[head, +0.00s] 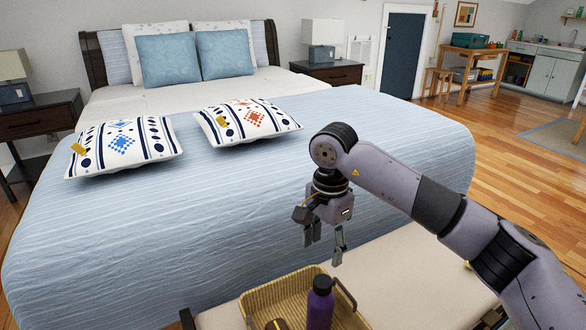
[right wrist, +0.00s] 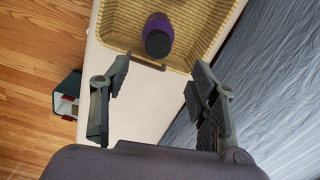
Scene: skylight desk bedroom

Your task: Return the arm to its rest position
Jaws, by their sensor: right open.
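My right arm reaches in from the right in the head view. Its gripper (head: 325,245) points down above the cushioned bench at the foot of the bed. The gripper is open, with nothing between its fingers. It also shows in the right wrist view (right wrist: 160,76), fingers spread wide and apart from the basket. My left gripper is not in view.
A tan basket (head: 262,296) on the bench (head: 405,283) holds a purple bottle (head: 320,306) with a dark cap, upright, and a brown round item (head: 278,324). The blue-covered bed (head: 190,225) lies behind. Wooden floor (head: 500,160) is open at the right.

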